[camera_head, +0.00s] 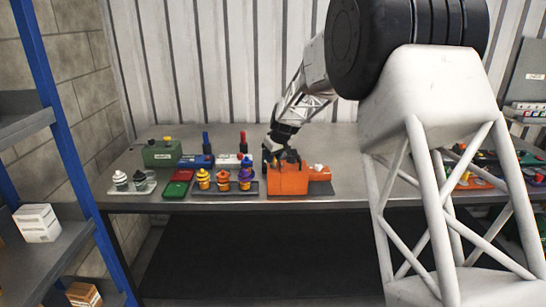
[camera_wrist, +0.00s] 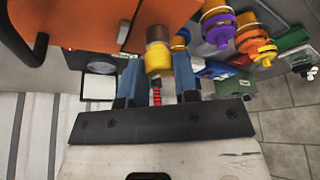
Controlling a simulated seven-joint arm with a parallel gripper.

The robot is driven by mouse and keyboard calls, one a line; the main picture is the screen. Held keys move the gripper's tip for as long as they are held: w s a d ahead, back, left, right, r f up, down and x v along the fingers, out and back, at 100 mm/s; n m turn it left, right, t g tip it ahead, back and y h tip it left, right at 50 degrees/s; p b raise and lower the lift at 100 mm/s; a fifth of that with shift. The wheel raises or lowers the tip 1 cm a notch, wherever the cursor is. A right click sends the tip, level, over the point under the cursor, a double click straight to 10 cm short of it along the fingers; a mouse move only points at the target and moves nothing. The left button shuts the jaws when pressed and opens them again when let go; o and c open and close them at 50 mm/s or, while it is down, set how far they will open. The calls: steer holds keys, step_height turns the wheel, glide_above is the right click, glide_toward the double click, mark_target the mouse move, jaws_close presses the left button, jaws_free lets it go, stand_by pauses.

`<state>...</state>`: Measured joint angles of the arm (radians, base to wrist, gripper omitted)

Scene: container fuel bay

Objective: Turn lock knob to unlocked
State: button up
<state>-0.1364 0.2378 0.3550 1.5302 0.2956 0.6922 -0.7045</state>
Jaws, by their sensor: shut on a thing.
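An orange box (camera_head: 288,180) stands on the bench, right of the centre row of coloured parts. It fills the top left of the wrist view (camera_wrist: 75,22). A round knob, yellow with a brown section (camera_wrist: 158,58), stands out beside the orange box. My gripper (camera_wrist: 158,72) has a blue finger on each side of this knob and is shut on it. In the head view my gripper (camera_head: 284,156) comes down onto the top of the orange box and hides the knob. No lock marking is readable, so I cannot tell the knob's setting.
Several yellow, orange and purple stacked parts (camera_head: 222,180) stand close left of the orange box. A green box (camera_head: 162,153) and a red tray (camera_head: 175,189) lie further left. A blue-posted shelf (camera_head: 52,110) stands at far left. The bench (camera_head: 215,211) has a narrow bare front strip.

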steer(key=shift+n, duration=0.6)
steer(key=shift+n+y, duration=0.3)
steer(key=o, duration=0.9)
steer(key=shift+g, duration=0.3)
steer(key=shift+r, duration=0.15)
steer(key=shift+v, duration=3.75)
steer(key=shift+s+r, duration=0.1)
steer(key=shift+s, duration=0.05)
